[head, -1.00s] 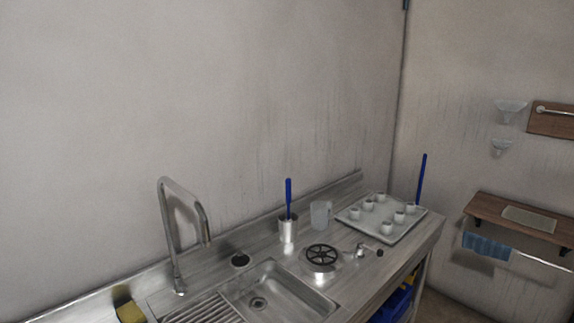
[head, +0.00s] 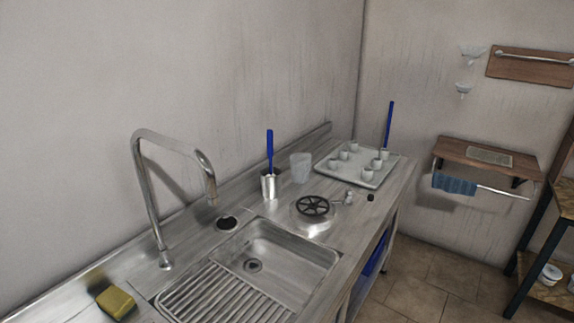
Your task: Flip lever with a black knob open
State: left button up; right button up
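A small lever with a black knob (head: 370,197) sits on the steel counter, near its front right edge. Its metal body (head: 348,197) is just left of the knob, beside a round steel fitting with a black spoked wheel (head: 312,206). Whether the lever stands open or shut is too small to tell. Neither of my grippers is in view.
The counter holds a sink (head: 285,250), a tall faucet (head: 150,190), a sponge (head: 116,302), a steel cup (head: 270,186) with a blue-handled tool, a translucent jug (head: 300,167) and a tray (head: 330,178) of white cups. A shelf (head: 480,155) hangs at right. Floor is clear right of the counter.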

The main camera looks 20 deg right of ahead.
aim_at(371, 197)
jog(key=i+l, duration=0.1)
jog(key=l, duration=0.25)
jog(key=i+l+z, duration=0.1)
jog(key=l, duration=0.3)
jog(key=i+l, duration=0.15)
jog(key=l, duration=0.2)
jog(key=i+l, duration=0.15)
jog(key=l, duration=0.25)
jog(key=i+l+z, duration=0.1)
jog(key=l, duration=0.25)
